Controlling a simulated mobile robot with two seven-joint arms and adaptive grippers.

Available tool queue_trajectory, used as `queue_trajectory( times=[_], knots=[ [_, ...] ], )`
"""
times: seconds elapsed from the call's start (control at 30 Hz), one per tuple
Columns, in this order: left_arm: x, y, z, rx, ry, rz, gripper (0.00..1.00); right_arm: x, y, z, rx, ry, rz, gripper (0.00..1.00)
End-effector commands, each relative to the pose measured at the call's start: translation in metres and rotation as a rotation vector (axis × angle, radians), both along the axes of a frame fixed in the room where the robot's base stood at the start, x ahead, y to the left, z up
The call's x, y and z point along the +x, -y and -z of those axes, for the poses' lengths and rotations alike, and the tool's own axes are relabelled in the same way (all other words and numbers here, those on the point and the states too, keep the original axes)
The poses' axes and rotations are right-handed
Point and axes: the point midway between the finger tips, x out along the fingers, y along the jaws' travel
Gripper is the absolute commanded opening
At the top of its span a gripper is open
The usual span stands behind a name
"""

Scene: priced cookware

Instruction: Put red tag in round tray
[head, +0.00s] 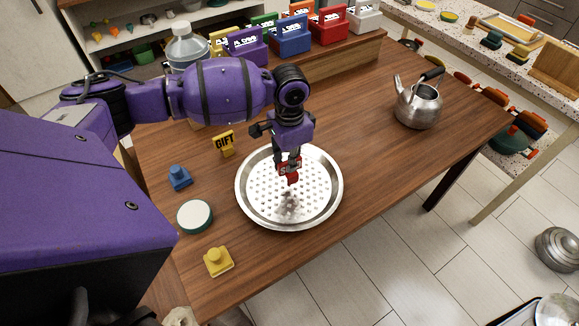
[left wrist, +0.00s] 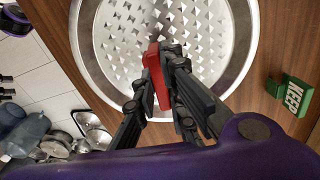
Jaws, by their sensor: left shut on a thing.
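The round tray (head: 247,207) is a shiny metal dish with a perforated bottom, lying on the wooden table; it also fills the top of the left wrist view (left wrist: 90,50). My left gripper (head: 288,163) points down over the tray and is shut on the red tag (head: 289,175). The red tag also shows between the fingers in the left wrist view (left wrist: 156,75). It is inside the tray's outline, seemingly just above the bottom, with a reflection below it. Contact cannot be told. My right gripper is not in view.
Left of the tray are a yellow GIFT tag (head: 224,143), a blue tag (head: 179,177), a white round container (head: 195,217) and a yellow tag (head: 218,262). A green KEEP tag (left wrist: 292,93) stands beside the tray. A kettle (head: 419,105) stands right; table between is clear.

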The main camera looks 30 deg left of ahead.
Motion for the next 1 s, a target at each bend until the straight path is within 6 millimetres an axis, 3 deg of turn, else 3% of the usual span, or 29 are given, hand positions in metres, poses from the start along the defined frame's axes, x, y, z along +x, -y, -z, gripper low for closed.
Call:
queue_trajectory(
  times=[0.3, 0.7, 0.73, 0.83, 1.0],
  knots=[
    [0.005, -0.005, 0.038, 0.001, -0.001, 0.0, 0.0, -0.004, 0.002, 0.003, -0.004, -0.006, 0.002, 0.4],
    [0.005, -0.005, 0.042, 0.001, 0.001, -0.001, 0.0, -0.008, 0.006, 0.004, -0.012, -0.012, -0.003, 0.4],
    [0.006, -0.005, 0.042, 0.001, 0.002, -0.001, 0.13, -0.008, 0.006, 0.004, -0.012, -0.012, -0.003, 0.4],
    [0.005, -0.005, 0.042, 0.001, 0.002, -0.001, 0.26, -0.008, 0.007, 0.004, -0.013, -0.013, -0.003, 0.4],
    [0.005, -0.005, 0.042, 0.001, 0.002, -0.001, 0.29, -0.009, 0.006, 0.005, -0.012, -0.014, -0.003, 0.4]
  ],
)
